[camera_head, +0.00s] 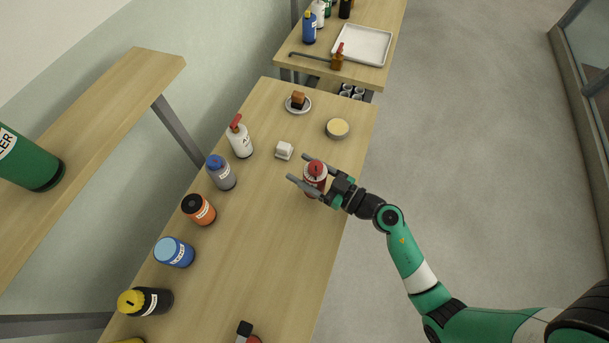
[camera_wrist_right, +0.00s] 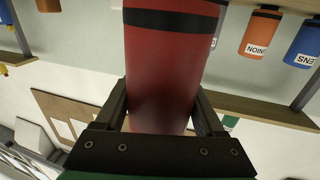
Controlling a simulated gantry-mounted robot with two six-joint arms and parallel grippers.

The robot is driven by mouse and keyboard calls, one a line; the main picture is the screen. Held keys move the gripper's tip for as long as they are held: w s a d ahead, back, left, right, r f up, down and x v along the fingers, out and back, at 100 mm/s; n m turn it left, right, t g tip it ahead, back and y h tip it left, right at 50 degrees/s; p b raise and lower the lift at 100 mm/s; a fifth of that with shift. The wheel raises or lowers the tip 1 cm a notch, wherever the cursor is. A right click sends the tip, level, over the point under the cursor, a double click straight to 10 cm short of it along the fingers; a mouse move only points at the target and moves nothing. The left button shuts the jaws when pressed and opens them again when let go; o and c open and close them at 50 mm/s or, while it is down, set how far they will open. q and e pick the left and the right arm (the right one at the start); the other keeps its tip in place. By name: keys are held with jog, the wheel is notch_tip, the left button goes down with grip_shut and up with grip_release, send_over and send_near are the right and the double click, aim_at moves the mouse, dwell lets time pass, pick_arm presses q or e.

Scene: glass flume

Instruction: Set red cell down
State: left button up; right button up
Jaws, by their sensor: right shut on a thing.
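In the right wrist view the red cell (camera_wrist_right: 162,70) fills the middle, with a black band, between the fingers of the gripper (camera_wrist_right: 162,112). I cannot tell whether its base touches the table. My left gripper is not in view.
Several bottles and jars line the table's left edge, among them a white bottle with a red top (camera_head: 240,140) and an orange jar (camera_head: 199,209). A small white block (camera_head: 284,150) and a round tan-topped tin (camera_head: 337,129) are close by. The table's middle front is clear.

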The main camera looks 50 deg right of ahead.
jog(key=shift+s+f, duration=0.1)
jog(key=shift+f, duration=0.75)
jog(key=o, duration=1.2)
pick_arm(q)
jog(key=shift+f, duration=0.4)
pick_arm(e)
jog(key=shift+o, duration=1.4)
jog(key=shift+f, duration=0.15)
jog(key=shift+r, duration=0.4)
pick_arm(q)
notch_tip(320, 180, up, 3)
jog(key=p, duration=0.3)
pick_arm(e)
jog(key=s+d, duration=0.2)
jog(key=s, duration=0.9)
jog(key=shift+s+r, duration=0.4)
jog(key=shift+r, duration=0.05)
